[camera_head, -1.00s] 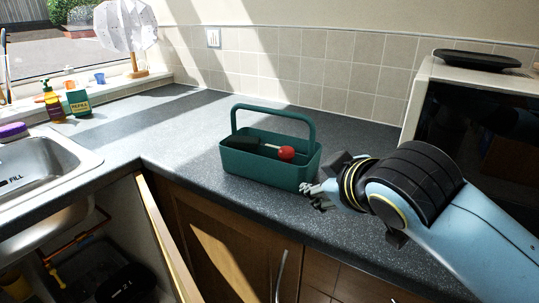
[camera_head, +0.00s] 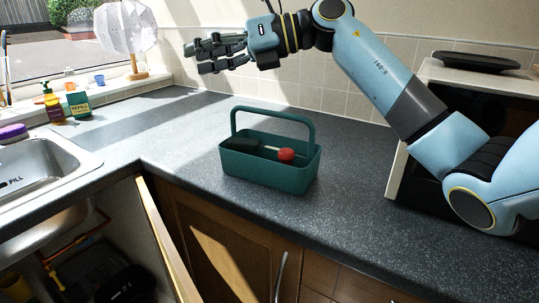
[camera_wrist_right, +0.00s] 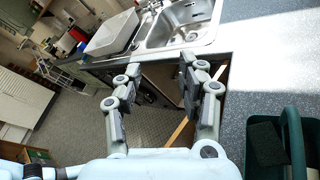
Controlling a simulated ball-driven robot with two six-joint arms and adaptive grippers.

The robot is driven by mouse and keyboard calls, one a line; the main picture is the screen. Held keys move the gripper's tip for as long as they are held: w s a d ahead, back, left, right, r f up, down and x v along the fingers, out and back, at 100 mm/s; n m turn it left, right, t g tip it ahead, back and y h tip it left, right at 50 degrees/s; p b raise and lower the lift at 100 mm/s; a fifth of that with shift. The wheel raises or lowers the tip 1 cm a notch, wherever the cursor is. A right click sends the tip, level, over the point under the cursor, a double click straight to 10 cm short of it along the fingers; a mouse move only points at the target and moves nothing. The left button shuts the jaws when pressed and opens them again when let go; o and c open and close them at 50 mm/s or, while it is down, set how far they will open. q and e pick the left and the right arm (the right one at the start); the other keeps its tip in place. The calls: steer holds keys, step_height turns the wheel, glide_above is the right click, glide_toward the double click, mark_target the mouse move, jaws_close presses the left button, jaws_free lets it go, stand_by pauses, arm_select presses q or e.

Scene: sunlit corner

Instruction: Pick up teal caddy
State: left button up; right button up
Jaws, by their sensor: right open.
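The teal caddy (camera_head: 262,174) stands upright on the dark speckled worktop, its arched handle raised. A dark item and a red-ended item (camera_head: 286,155) lie inside it. My right gripper (camera_head: 194,54) is open and empty, high above the worktop and up and left of the caddy, apart from it. In the right wrist view the right gripper (camera_wrist_right: 152,82) shows its two fingers spread, with the caddy (camera_wrist_right: 251,152) at the lower right edge, partly cut off. My left gripper is not in view.
A sink (camera_head: 40,165) is at left, with a soap bottle (camera_head: 52,104) and a green refill pack (camera_head: 79,103) behind it. A microwave (camera_head: 437,105) stands at right. A cupboard door (camera_head: 166,240) hangs open below the counter's front edge. Worktop around the caddy is clear.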

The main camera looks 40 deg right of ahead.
steer(key=d+f+n+g+h, duration=0.1)
steer(key=d+f+g+h, duration=0.25)
steer(key=d, duration=0.35)
steer(key=g+h, duration=0.2)
steer(key=h, duration=0.3)
glide_toward(270, 113)
steer(key=shift+m, duration=0.3)
steer(key=p+x, duration=0.1)
steer(key=x, duration=0.8)
steer(key=shift+w+d+f+p, duration=0.1)
steer(key=shift+w+f+p, duration=0.1)
steer(key=shift+w+p, duration=0.15)
steer(key=shift+w+f, duration=0.1)
steer(key=shift+f, duration=0.35)
steer(key=shift+f, duration=0.25)
